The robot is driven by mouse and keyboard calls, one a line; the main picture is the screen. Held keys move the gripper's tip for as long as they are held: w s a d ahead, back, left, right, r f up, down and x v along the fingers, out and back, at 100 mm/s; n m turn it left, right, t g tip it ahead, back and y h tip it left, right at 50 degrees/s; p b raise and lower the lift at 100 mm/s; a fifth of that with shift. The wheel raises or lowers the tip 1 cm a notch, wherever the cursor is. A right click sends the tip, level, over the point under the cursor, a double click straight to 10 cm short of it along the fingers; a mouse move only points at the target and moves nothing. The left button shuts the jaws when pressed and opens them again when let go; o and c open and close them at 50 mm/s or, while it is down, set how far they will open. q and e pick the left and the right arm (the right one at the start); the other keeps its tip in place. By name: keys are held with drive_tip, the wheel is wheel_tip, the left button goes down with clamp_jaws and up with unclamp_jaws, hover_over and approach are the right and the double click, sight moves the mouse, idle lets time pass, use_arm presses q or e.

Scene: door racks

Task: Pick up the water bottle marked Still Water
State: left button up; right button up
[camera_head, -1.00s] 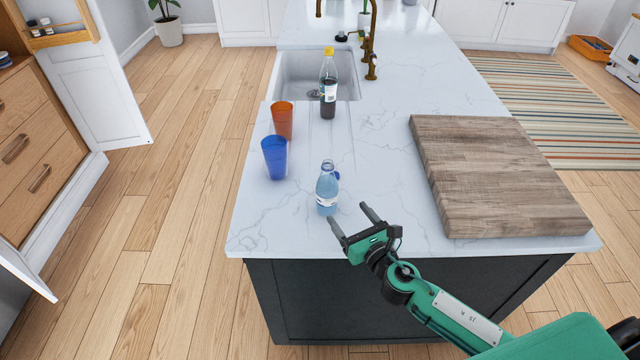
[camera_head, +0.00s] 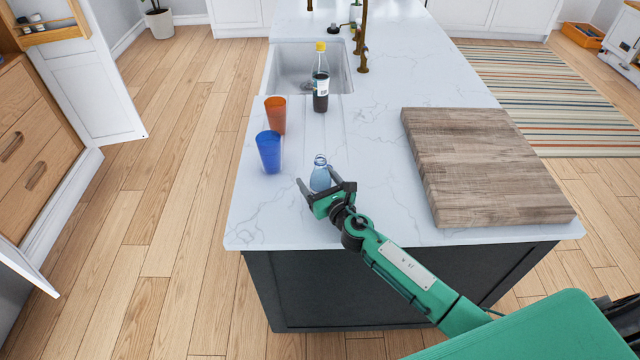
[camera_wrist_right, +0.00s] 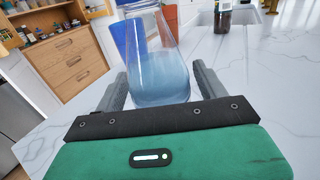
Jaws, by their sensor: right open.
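A small clear bottle with a pale blue tint (camera_head: 320,175) stands upright on the white counter. Its lower part is hidden behind my right gripper in the head view, and no label wording can be read. In the right wrist view the bottle (camera_wrist_right: 160,75) stands between the two fingers. My right gripper (camera_head: 316,186) is open around the bottle; the fingers look apart from its sides (camera_wrist_right: 160,84). My left gripper is in no view.
A blue cup (camera_head: 268,152) and an orange cup (camera_head: 275,115) stand behind and left of the bottle. A dark, yellow-capped bottle (camera_head: 320,80) stands by the sink (camera_head: 290,60). A thick wooden board (camera_head: 490,165) lies to the right. The counter's front edge is close.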

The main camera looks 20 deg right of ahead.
sight(317, 170)
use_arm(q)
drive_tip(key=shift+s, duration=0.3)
use_arm(e)
drive_tip(key=shift+w, duration=0.25)
drive_tip(key=shift+c, duration=0.2)
drive_tip(key=c, duration=1.2)
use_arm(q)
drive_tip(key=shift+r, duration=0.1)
use_arm(e)
drive_tip(key=shift+r, duration=0.15)
drive_tip(key=shift+r+p, duration=0.85)
drive_tip(key=shift+r, duration=0.7)
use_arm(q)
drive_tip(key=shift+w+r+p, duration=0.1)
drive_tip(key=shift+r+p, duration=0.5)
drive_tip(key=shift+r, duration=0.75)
use_arm(e)
wheel_tip(317, 170, up, 16)
drive_tip(key=shift+r, duration=0.2)
drive_tip(key=shift+r, duration=0.15)
